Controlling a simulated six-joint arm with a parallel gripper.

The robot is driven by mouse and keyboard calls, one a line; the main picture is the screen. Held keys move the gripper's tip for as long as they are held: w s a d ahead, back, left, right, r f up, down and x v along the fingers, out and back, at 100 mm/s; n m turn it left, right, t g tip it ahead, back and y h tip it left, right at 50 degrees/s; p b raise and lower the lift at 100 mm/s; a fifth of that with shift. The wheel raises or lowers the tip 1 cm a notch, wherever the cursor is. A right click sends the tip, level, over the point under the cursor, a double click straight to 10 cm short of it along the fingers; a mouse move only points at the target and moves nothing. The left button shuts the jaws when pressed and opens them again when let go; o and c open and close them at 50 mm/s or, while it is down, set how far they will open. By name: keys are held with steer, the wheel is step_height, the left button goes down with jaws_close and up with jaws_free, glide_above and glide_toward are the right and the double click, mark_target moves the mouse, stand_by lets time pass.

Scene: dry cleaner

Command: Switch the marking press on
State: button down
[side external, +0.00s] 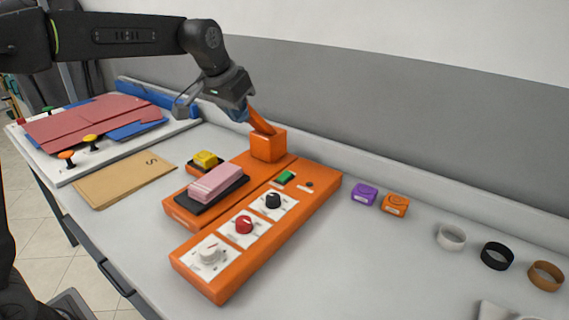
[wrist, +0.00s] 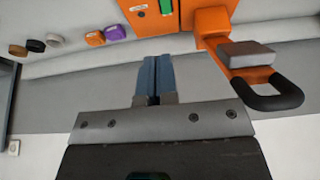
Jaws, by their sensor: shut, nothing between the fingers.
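The marking press (side external: 255,235) is orange and stands on the grey worktop. Its front panel carries a white knob (side external: 210,252), a red knob (side external: 244,224), a black knob (side external: 273,200) and a green switch (side external: 286,178); a small dark spot lies beside the switch. Behind is an orange block (side external: 268,145) with a raised orange arm. In the wrist view that arm bears a grey pad (wrist: 246,53) and a black handle (wrist: 275,97). My gripper (wrist: 155,58) is shut and empty, beside the raised arm; the green switch (wrist: 166,7) shows at the top edge. Contact cannot be told.
A pink block (side external: 218,183) lies on a black pad on the press; a yellow block (side external: 206,159) is behind it. Purple (side external: 364,194) and orange (side external: 395,204) blocks and several rings stand right. A brown envelope (side external: 125,178) and a white board with red folders (side external: 95,122) lie left.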

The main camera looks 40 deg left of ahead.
glide_above(285, 171)
steer(key=s, duration=0.5)
step_height(285, 171, down, 9)
steer(key=shift+w+g, duration=0.2)
steer(key=shift+g, duration=0.1)
steer(key=shift+f, duration=0.2)
steer(key=x, duration=1.3)
steer(key=shift+s+f, duration=0.2)
steer(key=shift+f, duration=0.3)
steer(key=shift+w+f, duration=0.2)
steer(key=shift+f, duration=0.25)
steer(key=shift+s, duration=0.1)
